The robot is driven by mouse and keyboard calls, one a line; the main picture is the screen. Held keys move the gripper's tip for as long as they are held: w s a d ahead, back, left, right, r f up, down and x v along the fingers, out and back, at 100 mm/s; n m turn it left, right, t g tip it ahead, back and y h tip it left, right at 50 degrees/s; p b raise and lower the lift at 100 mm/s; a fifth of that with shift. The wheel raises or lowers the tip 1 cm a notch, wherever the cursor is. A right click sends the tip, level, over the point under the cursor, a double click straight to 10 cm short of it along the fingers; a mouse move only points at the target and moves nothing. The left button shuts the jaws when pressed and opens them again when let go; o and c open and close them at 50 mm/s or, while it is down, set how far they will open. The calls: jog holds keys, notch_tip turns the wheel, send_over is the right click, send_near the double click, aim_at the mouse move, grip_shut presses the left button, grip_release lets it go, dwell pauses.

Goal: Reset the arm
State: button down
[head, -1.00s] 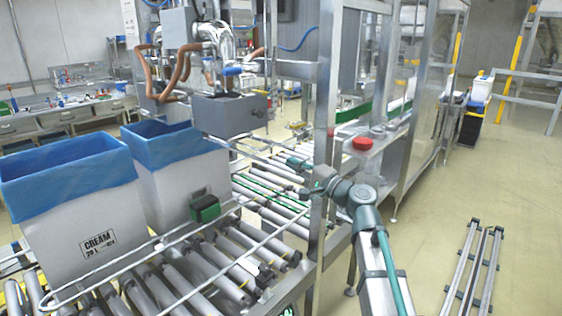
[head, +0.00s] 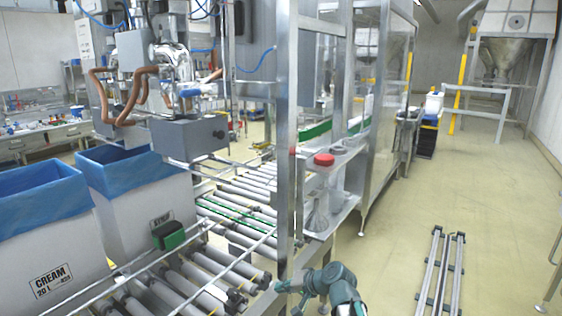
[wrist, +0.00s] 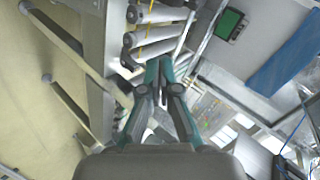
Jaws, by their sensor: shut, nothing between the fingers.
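My gripper (wrist: 160,70) shows in the wrist view with its teal and grey fingers together and nothing between them. Conveyor rollers (wrist: 155,28) lie beyond the fingertips in that view. In the head view, my arm (head: 335,283) is low at the bottom centre, to the right of the roller conveyor (head: 207,262).
Two white boxes with blue liners, the cream box (head: 45,245) and the box behind it (head: 140,210), stand on the conveyor at left. A steel frame post (head: 286,150) rises near my arm. A red-capped bottle (head: 323,195) stands behind. Floor at right is mostly clear, with rails (head: 440,270).

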jog(key=s+d+f+n+g+h, duration=0.1)
jog(key=s+d+f+g+h, duration=0.15)
jog(key=s+f, duration=0.55)
jog(key=s+d+f+g+h, duration=0.2)
jog(key=s+d+f, duration=0.25)
jog(key=f, duration=0.75)
jog(key=s+d+f+n+g+h, duration=0.1)
jog(key=s+d+f+g+h, duration=0.15)
jog(key=s+f, duration=0.6)
jog(key=s+d+f+g, duration=0.2)
jog(key=s+f, duration=0.3)
jog(key=s, duration=0.3)
jog(key=s+d+f+g+h, duration=0.1)
jog(key=s+d+f+g, duration=0.1)
jog(key=s+f, duration=0.3)
jog(key=s+d+f+g+h, duration=0.1)
jog(key=s+d+f, duration=0.2)
jog(key=s, duration=1)
jog(key=shift+f+n+g, duration=0.4)
jog(key=shift+f, duration=0.55)
jog(key=c, duration=1.9)
grip_release()
jog(key=shift+d, duration=0.1)
